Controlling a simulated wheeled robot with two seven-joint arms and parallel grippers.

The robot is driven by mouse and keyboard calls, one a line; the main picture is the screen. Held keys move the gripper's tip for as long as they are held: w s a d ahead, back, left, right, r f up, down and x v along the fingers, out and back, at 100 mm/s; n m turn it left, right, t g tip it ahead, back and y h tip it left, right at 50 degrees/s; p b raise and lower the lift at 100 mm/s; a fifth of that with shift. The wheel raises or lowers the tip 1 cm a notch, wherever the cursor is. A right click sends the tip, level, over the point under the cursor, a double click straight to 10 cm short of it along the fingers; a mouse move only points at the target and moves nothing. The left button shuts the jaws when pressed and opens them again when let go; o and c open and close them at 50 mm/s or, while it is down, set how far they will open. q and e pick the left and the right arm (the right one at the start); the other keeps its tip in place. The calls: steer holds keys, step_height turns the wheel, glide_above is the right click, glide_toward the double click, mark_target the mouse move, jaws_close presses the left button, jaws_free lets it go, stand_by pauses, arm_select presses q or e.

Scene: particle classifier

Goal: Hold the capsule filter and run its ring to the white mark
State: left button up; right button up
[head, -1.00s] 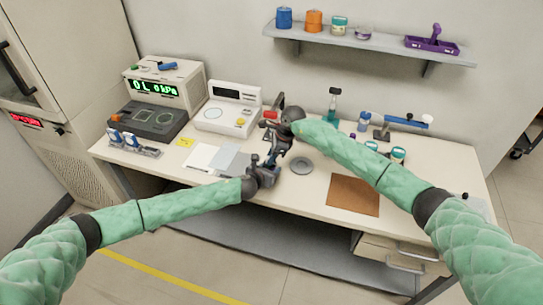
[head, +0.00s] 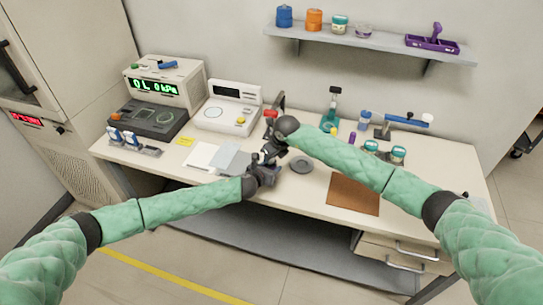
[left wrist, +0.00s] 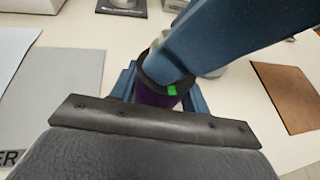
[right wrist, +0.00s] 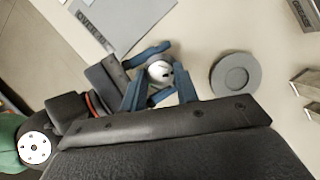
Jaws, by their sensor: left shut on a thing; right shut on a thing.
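The capsule filter has a purple body (left wrist: 155,98) and a black ring (left wrist: 160,82) with a green mark, seen in the left wrist view. The white mark cannot be made out. My left gripper (head: 270,163) is shut on the body, its blue fingers on either side. My right gripper (head: 276,150) reaches in from above, and its blue finger (left wrist: 215,35) crosses the ring. In the right wrist view the filter's pale end (right wrist: 160,70) sits between my right gripper's blue fingers, which are shut on it. In the head view the grippers hide most of the filter.
A round grey disc (head: 302,165) lies just right of the grippers, and a brown mat (head: 353,194) beyond it. Grey and white sheets (head: 236,163) lie to the left. The pressure display box (head: 155,88) and a white instrument (head: 226,115) stand at the back left.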

steer(key=shift+r+m, duration=0.2)
steer(key=shift+m, duration=0.2)
steer(key=shift+w, duration=0.1)
steer(key=o, duration=1)
steer(key=v, duration=1.2)
steer(key=shift+s+a, duration=0.2)
steer(key=shift+s, duration=0.1)
